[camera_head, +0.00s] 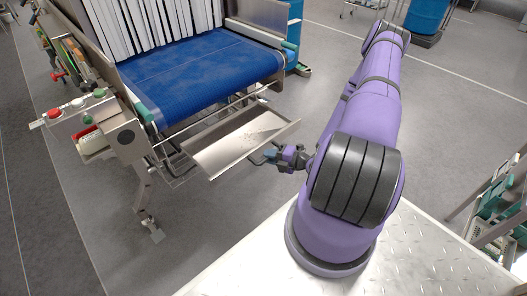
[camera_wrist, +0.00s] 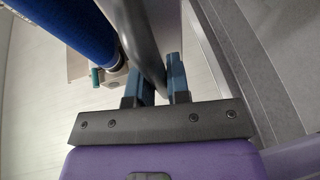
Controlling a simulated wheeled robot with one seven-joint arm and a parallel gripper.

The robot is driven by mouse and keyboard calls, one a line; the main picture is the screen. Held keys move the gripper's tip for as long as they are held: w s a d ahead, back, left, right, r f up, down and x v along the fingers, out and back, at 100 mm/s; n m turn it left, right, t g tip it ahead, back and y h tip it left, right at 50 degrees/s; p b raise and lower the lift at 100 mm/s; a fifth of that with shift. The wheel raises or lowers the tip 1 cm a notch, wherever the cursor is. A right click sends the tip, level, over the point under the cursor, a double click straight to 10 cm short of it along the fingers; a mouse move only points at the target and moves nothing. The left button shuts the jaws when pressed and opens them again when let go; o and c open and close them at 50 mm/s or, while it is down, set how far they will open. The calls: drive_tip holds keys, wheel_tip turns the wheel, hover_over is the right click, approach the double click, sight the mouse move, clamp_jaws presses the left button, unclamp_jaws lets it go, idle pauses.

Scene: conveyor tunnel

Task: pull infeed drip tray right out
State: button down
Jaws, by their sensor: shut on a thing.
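My gripper (camera_head: 270,155) is at the tray's near right edge, with my purple arm reaching in from the right. In the wrist view, my gripper's blue fingers (camera_wrist: 161,83) are shut on a grey rounded bar (camera_wrist: 145,45), which seems to be part of the tray. The exact contact is small in the head view.
The blue conveyor belt (camera_head: 195,72) runs under white strip curtains (camera_head: 150,22). A control box with a red button (camera_head: 54,113) stands at the left, above a frame leg (camera_head: 146,205). Bare grey floor lies in front of the tray. A rack with green crates (camera_head: 497,205) is at the right.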

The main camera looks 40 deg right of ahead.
drive_tip(key=shift+s, duration=0.1)
drive_tip(key=c, duration=1.1)
unclamp_jaws()
drive_tip(key=v, duration=1)
drive_tip(key=shift+s+d, duration=0.15)
drive_tip(key=shift+s, duration=0.2)
drive_tip(key=shift+r, duration=0.2)
